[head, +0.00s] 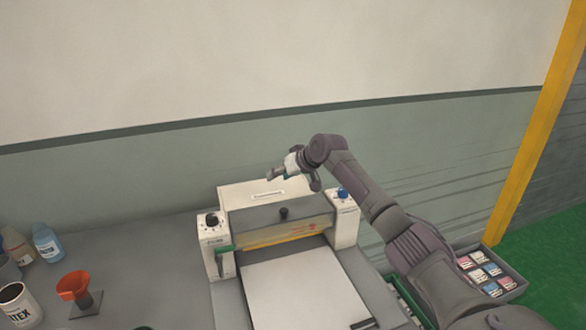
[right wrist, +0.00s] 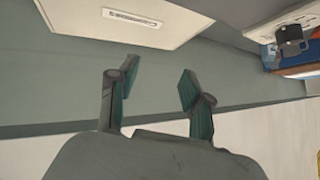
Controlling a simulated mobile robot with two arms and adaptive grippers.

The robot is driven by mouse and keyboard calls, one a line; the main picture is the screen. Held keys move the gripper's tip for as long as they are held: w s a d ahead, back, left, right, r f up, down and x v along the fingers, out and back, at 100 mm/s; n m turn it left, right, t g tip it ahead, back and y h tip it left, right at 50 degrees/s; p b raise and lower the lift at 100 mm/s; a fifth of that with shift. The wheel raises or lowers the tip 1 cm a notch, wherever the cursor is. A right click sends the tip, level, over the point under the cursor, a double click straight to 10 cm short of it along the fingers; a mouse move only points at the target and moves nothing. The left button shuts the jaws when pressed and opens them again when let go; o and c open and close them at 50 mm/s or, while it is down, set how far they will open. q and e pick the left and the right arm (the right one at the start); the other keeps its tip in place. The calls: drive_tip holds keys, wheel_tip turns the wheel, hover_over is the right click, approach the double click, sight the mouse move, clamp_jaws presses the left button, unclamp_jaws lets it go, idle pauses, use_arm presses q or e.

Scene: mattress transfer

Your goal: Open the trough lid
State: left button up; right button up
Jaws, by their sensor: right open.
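The trough lid (head: 265,217) is a grey panel with a dark round knob (head: 283,213). It lies between the two white side housings of the coating machine (head: 344,228) and looks closed. My right gripper (head: 293,180) is open and empty, above and behind the lid, apart from the knob. In the right wrist view its two green-padded fingers (right wrist: 160,85) stand apart with nothing between them. The machine's white labelled panel (right wrist: 145,28) shows beyond them there. The lid cannot be made out clearly in that view. My left gripper is not seen.
A white flat bed (head: 295,288) extends in front of the machine. An orange funnel on a stand (head: 74,285), a white can (head: 16,308) and bottles (head: 46,243) stand at left. A grey tray of small packets (head: 487,270) is at right. The wall is behind.

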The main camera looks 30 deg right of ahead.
drive_tip(key=v, duration=0.8)
drive_tip(key=shift+s+d, duration=0.1)
drive_tip(key=shift+d, duration=0.05)
